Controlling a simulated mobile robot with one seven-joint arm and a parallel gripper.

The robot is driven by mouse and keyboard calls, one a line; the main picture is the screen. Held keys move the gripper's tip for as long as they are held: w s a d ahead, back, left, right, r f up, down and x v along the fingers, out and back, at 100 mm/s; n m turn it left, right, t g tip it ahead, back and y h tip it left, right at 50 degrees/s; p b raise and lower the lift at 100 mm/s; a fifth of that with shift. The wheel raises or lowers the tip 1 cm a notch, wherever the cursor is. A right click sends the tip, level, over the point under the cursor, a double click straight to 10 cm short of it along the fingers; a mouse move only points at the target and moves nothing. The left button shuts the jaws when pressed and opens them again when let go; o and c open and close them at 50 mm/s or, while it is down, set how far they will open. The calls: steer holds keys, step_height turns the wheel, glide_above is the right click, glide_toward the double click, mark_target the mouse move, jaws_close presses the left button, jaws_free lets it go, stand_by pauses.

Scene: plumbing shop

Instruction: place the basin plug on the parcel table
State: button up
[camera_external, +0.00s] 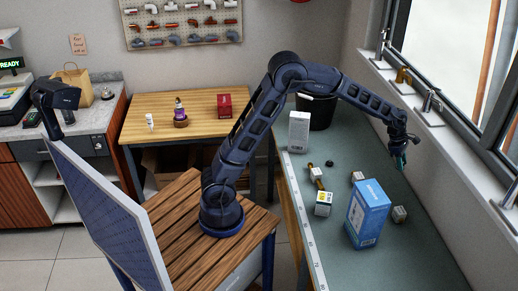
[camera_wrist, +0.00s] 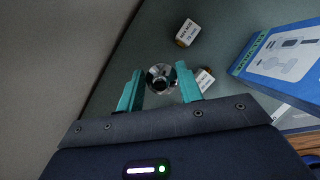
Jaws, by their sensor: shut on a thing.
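My gripper (camera_external: 399,161) is over the far right side of the grey-green bench, by the window; its teal fingers also show in the wrist view (camera_wrist: 158,90). It is shut on a small round shiny metal piece, which looks like the basin plug (camera_wrist: 160,77), seen end-on with a dark centre. In the external view the held piece is too small to make out. A wooden table (camera_external: 190,103), possibly the parcel table, stands at the back left; no label tells which table is meant.
On the bench (camera_external: 345,243) stand a tall blue box (camera_external: 368,213), a white box (camera_external: 299,132), a black bucket (camera_external: 318,110), a small black round piece (camera_external: 330,163) and several small cartons. The wooden table holds a red box (camera_external: 224,105) and bottles. Taps line the sill.

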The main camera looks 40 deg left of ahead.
step_height(320, 180, up, 10)
steer(key=shift+f, duration=0.2)
steer(key=w+a+n+t, duration=0.1)
steer(key=w+a+n, duration=0.1)
steer(key=w+a, duration=0.8)
steer(key=w+a+n, duration=0.2)
steer(key=w+a, duration=0.3)
steer(key=a, duration=0.9)
steer(key=w+a+n+t, duration=0.1)
steer(key=w+a, duration=0.7)
steer(key=a, duration=0.4)
steer(key=w+a+n+t+y, duration=0.1)
steer(key=a+n, duration=0.1)
steer(key=a, duration=1.3)
steer(key=w+a+n, duration=0.2)
steer(key=a, duration=1.2)
steer(key=s+a+n+y, duration=0.1)
steer(key=s+a, duration=0.3)
steer(key=a, duration=0.7)
steer(key=s+a+n+t, duration=0.1)
steer(key=s+a+n, duration=0.15)
steer(key=a, duration=0.85)
steer(key=s+a+n+y, duration=0.1)
steer(key=s+a, duration=0.4)
steer(key=a, duration=0.6)
steer(key=shift+m, duration=0.25)
steer(key=f, duration=3.7)
steer(key=shift+w+d, duration=0.15)
steer(key=shift+w, duration=0.15)
steer(key=shift+f, duration=0.15)
